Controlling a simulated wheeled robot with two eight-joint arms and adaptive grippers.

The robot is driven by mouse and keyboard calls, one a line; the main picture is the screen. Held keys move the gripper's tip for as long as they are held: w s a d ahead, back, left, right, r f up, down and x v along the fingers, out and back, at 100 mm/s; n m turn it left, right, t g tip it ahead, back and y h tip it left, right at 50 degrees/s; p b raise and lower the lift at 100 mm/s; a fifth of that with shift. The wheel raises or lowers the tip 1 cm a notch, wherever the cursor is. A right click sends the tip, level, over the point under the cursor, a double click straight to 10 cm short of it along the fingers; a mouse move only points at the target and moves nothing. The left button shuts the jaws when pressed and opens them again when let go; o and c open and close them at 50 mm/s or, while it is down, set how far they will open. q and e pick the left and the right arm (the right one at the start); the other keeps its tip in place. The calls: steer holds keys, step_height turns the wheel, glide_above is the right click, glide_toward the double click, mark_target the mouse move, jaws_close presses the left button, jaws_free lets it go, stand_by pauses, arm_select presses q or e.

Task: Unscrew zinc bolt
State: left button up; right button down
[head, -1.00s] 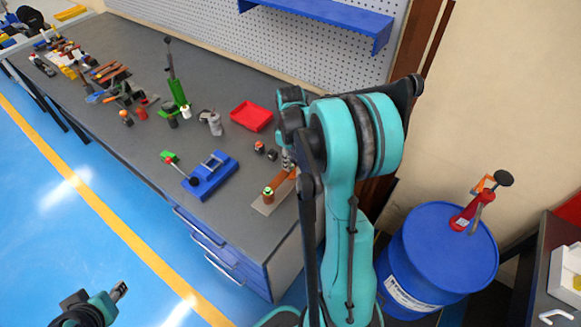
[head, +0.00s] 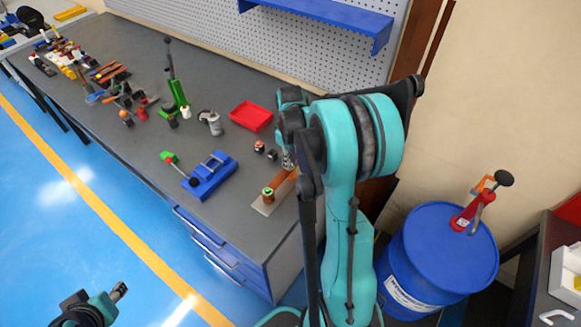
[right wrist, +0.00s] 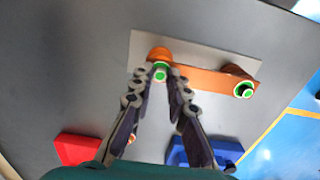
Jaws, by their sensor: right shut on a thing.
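The copper busbar (right wrist: 203,80) lies on a pale plate (right wrist: 142,44) on the workbench; both also show in the head view. One round copper post with a green ring (right wrist: 160,70) stands at its left end in the right wrist view, and another with a dark centre (right wrist: 243,90) at its right end. My right gripper (right wrist: 160,78) is shut at the left post, its fingertips on either side of the green-ringed piece. The zinc bolt itself is not clearly distinguishable there. My left gripper (head: 119,291) is low at the left over the floor, far from the bench, too small to judge.
A blue fixture (head: 209,176) and a red tray (head: 251,116) sit on the workbench (head: 130,55). Two small dark pieces lie near the busbar. Tools crowd the bench's far left. A blue drum (head: 437,250) stands right of my right arm. The pegboard wall is behind.

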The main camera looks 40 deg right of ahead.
steer(key=n, duration=0.5)
steer(key=shift+n, duration=0.6)
steer(key=n, duration=0.4)
steer(key=shift+n+b, duration=0.3)
steer(key=shift+n, duration=0.1)
steer(key=shift+n, duration=0.6)
steer(key=n, duration=0.4)
steer(key=shift+n, duration=0.3)
steer(key=n, duration=0.5)
steer(key=shift+n, duration=0.3)
